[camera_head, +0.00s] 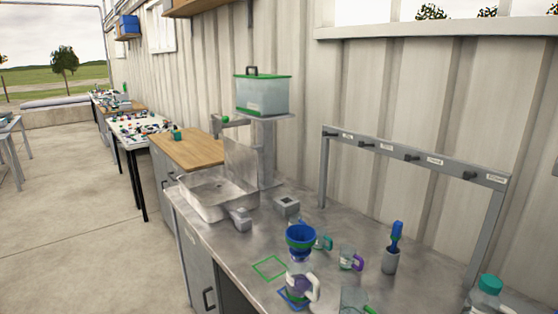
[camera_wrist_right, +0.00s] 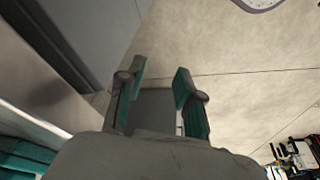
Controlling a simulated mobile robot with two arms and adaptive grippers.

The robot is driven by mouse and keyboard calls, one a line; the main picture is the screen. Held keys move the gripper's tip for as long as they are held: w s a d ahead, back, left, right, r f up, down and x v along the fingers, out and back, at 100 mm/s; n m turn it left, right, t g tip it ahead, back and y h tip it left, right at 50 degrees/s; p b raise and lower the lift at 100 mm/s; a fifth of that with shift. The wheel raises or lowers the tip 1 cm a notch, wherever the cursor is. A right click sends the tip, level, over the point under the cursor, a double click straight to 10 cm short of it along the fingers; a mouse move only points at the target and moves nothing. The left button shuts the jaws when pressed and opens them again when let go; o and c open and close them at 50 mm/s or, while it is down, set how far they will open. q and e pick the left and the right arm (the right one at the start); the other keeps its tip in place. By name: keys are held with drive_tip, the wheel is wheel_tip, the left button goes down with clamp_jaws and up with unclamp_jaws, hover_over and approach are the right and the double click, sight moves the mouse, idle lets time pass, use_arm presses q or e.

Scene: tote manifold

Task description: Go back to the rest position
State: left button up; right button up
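No gripper or arm of mine shows in the head view. My right gripper (camera_wrist_right: 160,68) shows in the right wrist view. Its two teal fingers stand apart, with nothing seen held between them. Pale floor and a grey upright surface lie beyond it, and no bench object is near its fingertips.
The metal bench (camera_head: 230,247) holds a blue funnel (camera_head: 300,234) on a clear jug (camera_head: 299,282), several cups, a blue-handled tool (camera_head: 396,236) in a holder and a metal basin (camera_head: 205,200). A green-lidded tank (camera_head: 262,95) stands behind. Open floor (camera_head: 80,240) lies left.

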wheel_tip(320, 180, down, 14)
drive_tip(key=s, duration=0.1)
drive_tip(key=s+d+f+g, duration=0.2)
drive_tip(key=s+d+f, duration=0.1)
drive_tip(key=s+f, duration=1.5)
wheel_tip(320, 180, down, 4)
drive_tip(key=shift+s+r, duration=0.15)
drive_tip(key=shift+s, duration=0.1)
